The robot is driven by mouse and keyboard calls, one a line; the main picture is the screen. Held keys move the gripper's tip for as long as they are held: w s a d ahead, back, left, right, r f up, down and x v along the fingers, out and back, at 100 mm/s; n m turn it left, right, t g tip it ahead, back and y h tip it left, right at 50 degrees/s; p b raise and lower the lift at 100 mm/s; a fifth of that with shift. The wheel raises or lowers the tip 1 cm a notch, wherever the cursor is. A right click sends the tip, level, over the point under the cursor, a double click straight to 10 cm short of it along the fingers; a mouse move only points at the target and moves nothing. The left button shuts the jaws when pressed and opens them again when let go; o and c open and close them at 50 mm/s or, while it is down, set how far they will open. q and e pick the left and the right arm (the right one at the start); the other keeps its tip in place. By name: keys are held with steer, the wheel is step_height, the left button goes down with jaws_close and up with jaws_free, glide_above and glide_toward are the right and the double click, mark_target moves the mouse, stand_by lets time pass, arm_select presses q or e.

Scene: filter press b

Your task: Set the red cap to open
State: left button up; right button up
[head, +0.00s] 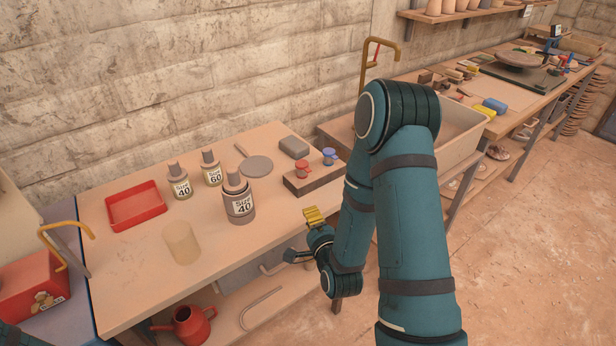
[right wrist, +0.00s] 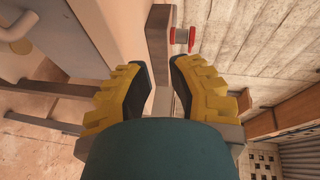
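The red cap (head: 302,168) sits on the left part of a low brown block (head: 314,180) near the right end of the table, with a blue cap (head: 329,155) to its right. In the right wrist view the red cap (right wrist: 182,36) shows at the top, beyond the fingers, on a grey stem beside the block (right wrist: 160,45). My right gripper (head: 312,216) is at the table's front edge, in front of and apart from the block. Its yellow-padded fingers (right wrist: 160,68) are spread with nothing held between them. My left gripper is out of view.
Labelled bottles (head: 240,207), a red tray (head: 136,205), a beige cup (head: 182,242), a round grey paddle (head: 256,166) and a grey block (head: 293,147) stand on the table. A basin (head: 460,134) adjoins at right.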

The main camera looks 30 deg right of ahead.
mark_target(309, 172)
steer(key=w+d+r+b, duration=0.1)
steer(key=w+d, duration=0.1)
steer(key=w, duration=0.2)
steer(key=w+d+r+m+t+h+b, duration=0.1)
steer(key=w+d+b, duration=0.1)
steer(key=w, duration=0.2)
steer(key=w+d+r+m+b, duration=0.1)
steer(key=w+d+b, duration=0.1)
steer(key=w+d, duration=0.1)
steer(key=shift+w+t, duration=0.3)
steer(key=shift+w, duration=0.6)
jaws_close()
steer(key=shift+r, duration=0.1)
